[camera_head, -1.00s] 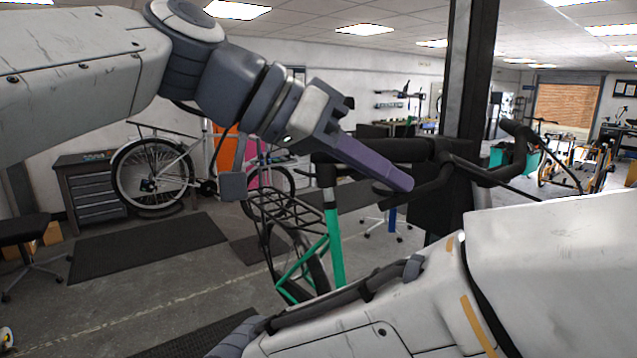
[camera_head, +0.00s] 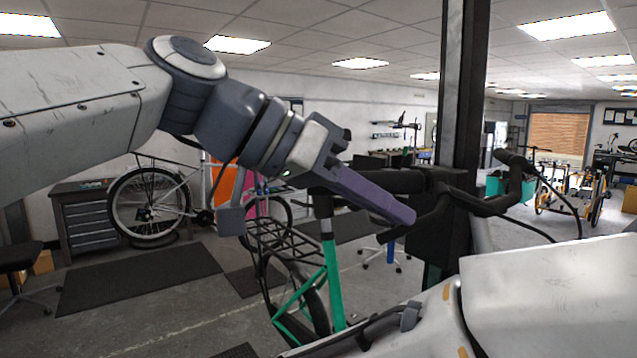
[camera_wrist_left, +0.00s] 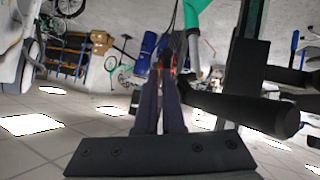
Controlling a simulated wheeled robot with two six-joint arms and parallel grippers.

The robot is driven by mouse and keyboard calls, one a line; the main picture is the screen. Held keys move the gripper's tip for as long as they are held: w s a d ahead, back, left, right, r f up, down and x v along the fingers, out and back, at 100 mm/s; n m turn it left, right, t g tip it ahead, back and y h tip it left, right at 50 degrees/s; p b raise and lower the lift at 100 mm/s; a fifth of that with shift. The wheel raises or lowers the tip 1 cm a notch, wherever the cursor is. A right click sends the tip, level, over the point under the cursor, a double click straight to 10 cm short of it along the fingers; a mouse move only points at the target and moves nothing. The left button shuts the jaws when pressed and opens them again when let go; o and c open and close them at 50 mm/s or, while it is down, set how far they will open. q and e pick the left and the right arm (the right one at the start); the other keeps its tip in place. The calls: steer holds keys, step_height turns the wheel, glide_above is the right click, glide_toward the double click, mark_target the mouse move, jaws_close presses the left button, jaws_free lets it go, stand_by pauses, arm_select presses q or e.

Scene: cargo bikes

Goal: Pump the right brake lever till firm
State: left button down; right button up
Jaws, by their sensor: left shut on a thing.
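A black handlebar with a near grip (camera_head: 385,181) runs across the middle of the head view, on a bike with a green frame (camera_head: 333,270). A black brake lever (camera_head: 432,217) hangs under this grip. My left gripper (camera_head: 407,214) reaches in from the left with its long purple fingers along the front of the grip, tips at the lever. It is shut on the lever, though the exact contact is hard to see. In the left wrist view the fingers (camera_wrist_left: 166,80) lie close together beside the black grip (camera_wrist_left: 245,112). My right gripper is out of view.
My right arm fills the lower right of the head view. A dark post (camera_head: 462,90) stands just behind the handlebar. The far grip (camera_head: 512,160) sticks out right. A white bike (camera_head: 150,200), drawers (camera_head: 90,222) and floor mats (camera_head: 140,277) are at left.

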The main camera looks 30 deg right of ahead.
arm_select(q)
steer(key=shift+f, duration=0.5)
steer(key=shift+w+d+r+p, duration=0.35)
steer(key=shift+w+p, duration=0.25)
steer(key=shift+r, duration=0.1)
steer(key=w+a+r+p, duration=0.2)
steer(key=w+a+r, duration=0.2)
steer(key=a+r, duration=0.4)
steer(key=shift+a+r, duration=0.15)
steer(key=shift+r, duration=0.7)
